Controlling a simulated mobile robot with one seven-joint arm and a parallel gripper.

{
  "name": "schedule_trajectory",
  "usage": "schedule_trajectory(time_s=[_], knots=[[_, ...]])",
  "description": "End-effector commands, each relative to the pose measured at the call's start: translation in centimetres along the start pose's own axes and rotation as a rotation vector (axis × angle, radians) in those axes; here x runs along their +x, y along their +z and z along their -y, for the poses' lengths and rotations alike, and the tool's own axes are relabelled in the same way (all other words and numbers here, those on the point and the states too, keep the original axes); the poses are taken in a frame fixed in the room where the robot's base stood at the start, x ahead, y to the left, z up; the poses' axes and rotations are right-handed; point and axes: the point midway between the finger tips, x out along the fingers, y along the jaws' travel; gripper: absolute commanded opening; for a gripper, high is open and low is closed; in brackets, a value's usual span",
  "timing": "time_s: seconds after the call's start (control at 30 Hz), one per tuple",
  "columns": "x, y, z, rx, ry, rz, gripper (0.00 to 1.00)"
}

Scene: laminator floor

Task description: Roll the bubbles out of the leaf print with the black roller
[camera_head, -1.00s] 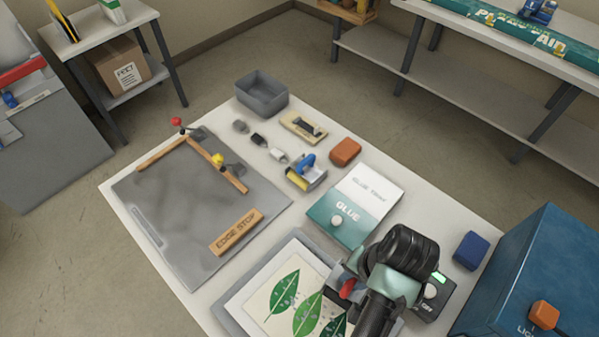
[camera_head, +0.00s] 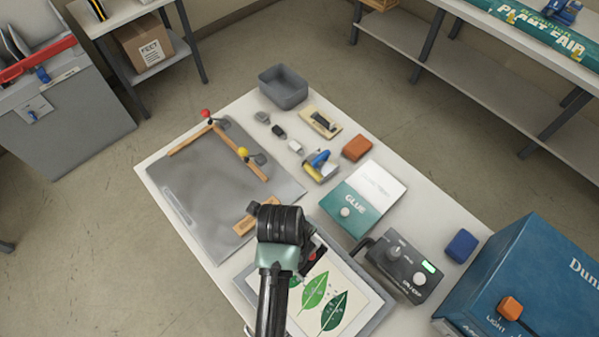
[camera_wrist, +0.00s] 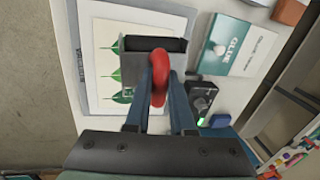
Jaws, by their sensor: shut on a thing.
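My gripper (camera_wrist: 163,80) is shut on the red handle of the black roller (camera_wrist: 155,44). The roller's dark bar lies across the upper part of the wrist view, over the right side of the leaf print. The leaf print (camera_head: 352,288) is a cream sheet with green leaves, on a grey board or tray (camera_head: 377,307). In the head view, two leaves show, with small pale specks near them. My arm hides the left part of the print and most of the roller. The print also shows in the wrist view (camera_wrist: 107,35). I cannot tell whether the roller touches it.
A grey control box (camera_head: 405,268) with a lit green display stands right of the print. A glue tray (camera_head: 385,190) lies behind it, and a grey board with wooden edge stops (camera_head: 205,190) is at left. A blue machine (camera_head: 545,270) stands at right.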

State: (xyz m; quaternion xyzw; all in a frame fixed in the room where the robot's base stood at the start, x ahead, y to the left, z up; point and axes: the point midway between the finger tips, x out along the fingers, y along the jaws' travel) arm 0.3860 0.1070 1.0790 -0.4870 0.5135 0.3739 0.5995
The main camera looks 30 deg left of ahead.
Motion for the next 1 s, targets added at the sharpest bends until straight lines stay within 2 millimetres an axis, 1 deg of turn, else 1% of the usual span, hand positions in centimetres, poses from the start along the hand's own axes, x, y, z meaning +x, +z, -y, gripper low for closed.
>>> schedule_trajectory(time_s=[0.03,0.17,0.37,0.6,0.7,0.8,1.0], knots=[[-0.5,0.2,0.0,0.030,-0.002,-0.005,0.00],[-0.5,0.3,-0.1,0.087,-0.001,-0.015,0.00],[0.8,0.3,-0.4,0.098,-0.001,-0.017,0.00],[3.5,0.3,-1.0,0.096,-0.001,-0.016,0.00],[4.2,0.3,-1.1,0.095,-0.001,-0.016,0.00],[4.5,0.3,-1.2,0.095,-0.001,-0.016,0.00],[4.3,0.3,-1.2,0.095,-0.001,-0.016,0.00]])
